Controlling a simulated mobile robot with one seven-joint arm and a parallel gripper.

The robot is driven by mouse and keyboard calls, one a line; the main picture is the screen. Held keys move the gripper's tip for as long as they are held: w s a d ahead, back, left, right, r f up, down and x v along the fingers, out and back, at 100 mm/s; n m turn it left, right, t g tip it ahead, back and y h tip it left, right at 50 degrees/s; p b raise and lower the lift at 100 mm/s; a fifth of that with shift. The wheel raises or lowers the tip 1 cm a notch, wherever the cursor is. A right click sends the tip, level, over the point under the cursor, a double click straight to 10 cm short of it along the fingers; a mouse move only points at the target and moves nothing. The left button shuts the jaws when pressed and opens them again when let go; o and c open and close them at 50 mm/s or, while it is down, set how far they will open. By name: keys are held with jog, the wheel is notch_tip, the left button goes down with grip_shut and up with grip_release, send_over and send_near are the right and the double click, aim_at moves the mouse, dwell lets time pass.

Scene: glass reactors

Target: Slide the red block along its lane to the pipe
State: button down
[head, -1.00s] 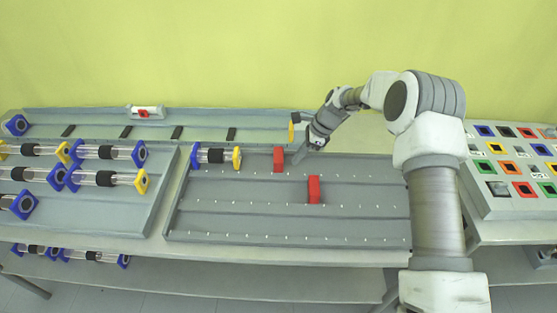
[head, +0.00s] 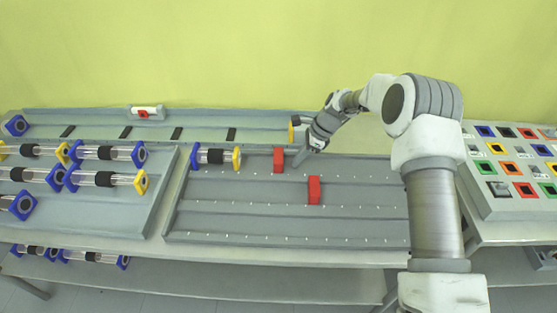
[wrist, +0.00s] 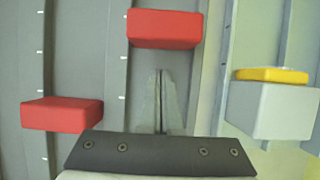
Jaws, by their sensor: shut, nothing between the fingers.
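A red block (head: 279,160) stands in the back lane of the grey tray. The pipe (head: 216,155), clear with a black band, a blue left end and a yellow right end, lies in the same lane, left of the block with a gap between. My gripper (head: 300,157) is shut and empty, low at the block's right side. In the wrist view the closed fingertips (wrist: 160,74) point at the red block (wrist: 165,28), with a small gap showing. A second red block (head: 314,190) stands one lane nearer; it is at the left in the wrist view (wrist: 62,115).
A grey part with a yellow top (wrist: 270,100) stands close to my gripper's right in the wrist view. Ridges (head: 340,207) divide the lanes. Several pipes fill the left rack (head: 150,215). A panel of coloured squares (head: 510,165) is at the right. The tray's front lanes are clear.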

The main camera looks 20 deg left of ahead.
aim_at(262, 166)
jog(key=shift+a, duration=0.15)
jog(key=shift+s+a, duration=0.4)
jog(key=shift+a, duration=0.95)
jog(key=shift+s+a, duration=0.4)
jog(key=shift+a, duration=1)
jog(key=shift+s+a, duration=0.4)
jog(key=shift+a, duration=1.05)
jog(key=shift+s+a, duration=0.25)
jog(key=shift+a, duration=0.7)
jog(key=shift+s+a, duration=0.25)
jog(key=shift+a, duration=0.65)
jog(key=shift+w+d, duration=0.25)
jog(key=shift+d, duration=0.5)
jog(key=shift+w+d, duration=0.25)
jog(key=shift+d, duration=0.45)
notch_tip(262, 166, up, 11)
jog(key=p, duration=0.7)
